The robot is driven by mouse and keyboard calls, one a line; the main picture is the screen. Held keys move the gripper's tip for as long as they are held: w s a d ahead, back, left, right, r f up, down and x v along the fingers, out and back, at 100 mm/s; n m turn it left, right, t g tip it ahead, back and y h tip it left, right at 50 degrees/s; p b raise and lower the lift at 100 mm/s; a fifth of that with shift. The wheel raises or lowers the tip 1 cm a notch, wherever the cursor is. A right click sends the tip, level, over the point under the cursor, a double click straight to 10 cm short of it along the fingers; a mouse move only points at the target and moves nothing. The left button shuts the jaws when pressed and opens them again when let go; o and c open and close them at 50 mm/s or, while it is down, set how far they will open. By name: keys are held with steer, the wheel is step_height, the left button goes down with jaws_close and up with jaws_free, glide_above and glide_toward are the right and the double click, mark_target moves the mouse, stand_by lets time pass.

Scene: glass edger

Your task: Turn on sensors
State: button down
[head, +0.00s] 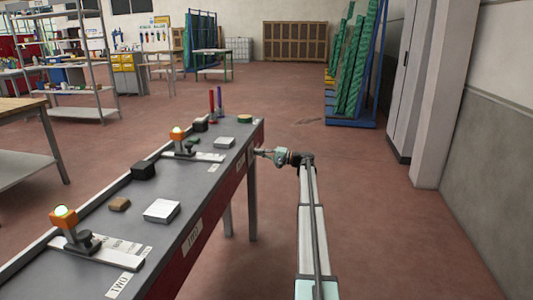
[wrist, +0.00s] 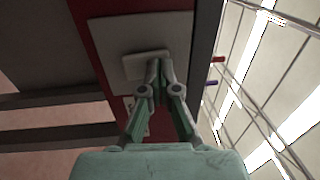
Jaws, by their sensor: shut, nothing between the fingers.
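Two orange sensor-like units with pale, bright tops stand on the table: a near one (head: 65,216) and a farther one (head: 178,133), each on a dark stand with a light base plate. My gripper (head: 257,152) is beside the red side panel near the table's far end. In the wrist view my gripper (wrist: 158,64) is shut and empty. Its fingertips are at a raised pale switch-like block (wrist: 140,66) on a light square plate (wrist: 112,35) on the red panel. The tips overlap the block's right part; I cannot tell whether they touch it.
The grey table (head: 122,205) also bears white boxes (head: 162,210), a black block (head: 143,170) and red and blue upright rods (head: 219,101). Open floor (head: 400,240) lies right of the table. A blue rack with green panels (head: 350,85) stands farther back, left of a grey cabinet (head: 405,70).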

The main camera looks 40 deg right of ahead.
steer(key=r+p+v, duration=0.1)
steer(key=r+v, duration=0.2)
steer(key=v, duration=1)
steer(key=shift+s+d+p, duration=0.4)
steer(key=shift+r, duration=0.1)
